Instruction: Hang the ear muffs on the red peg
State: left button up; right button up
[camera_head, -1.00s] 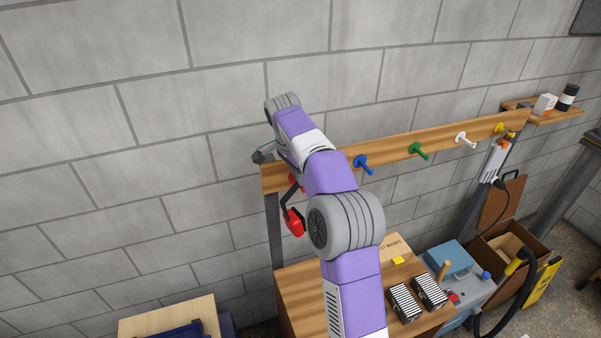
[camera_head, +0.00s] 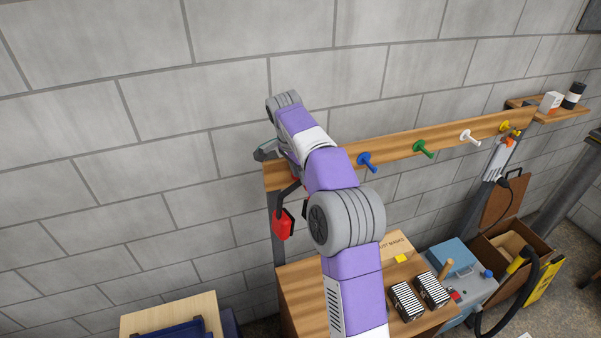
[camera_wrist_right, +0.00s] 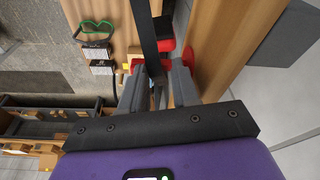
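The ear muffs (camera_head: 283,225) have red cups and a dark band. They hang below the left end of the wooden rail, partly behind my right arm. In the right wrist view a red cup (camera_wrist_right: 166,44) shows beyond the fingertips. A red part, apparently the red peg (camera_wrist_right: 207,86), shows beside the right finger there. The head view mostly hides the peg. I cannot tell whether the band rests over the peg. My left gripper is out of view.
Along the rail (camera_head: 400,150) are a blue peg (camera_head: 367,161), a green peg (camera_head: 422,149), a white peg (camera_head: 469,137) and a yellow peg (camera_head: 505,127). The workbench (camera_head: 305,285) below carries boxes. A grey block wall stands behind.

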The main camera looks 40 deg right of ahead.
jog(key=shift+s+f, duration=0.1)
jog(key=shift+s, duration=0.15)
jog(key=p+v, duration=0.1)
jog(key=v, duration=0.4)
jog(key=shift+a+r, duration=0.1)
jog(key=shift+r, duration=0.55)
jog(key=shift+w+a+r, duration=0.15)
jog(key=shift+a+r, duration=0.1)
jog(key=shift+r, duration=0.45)
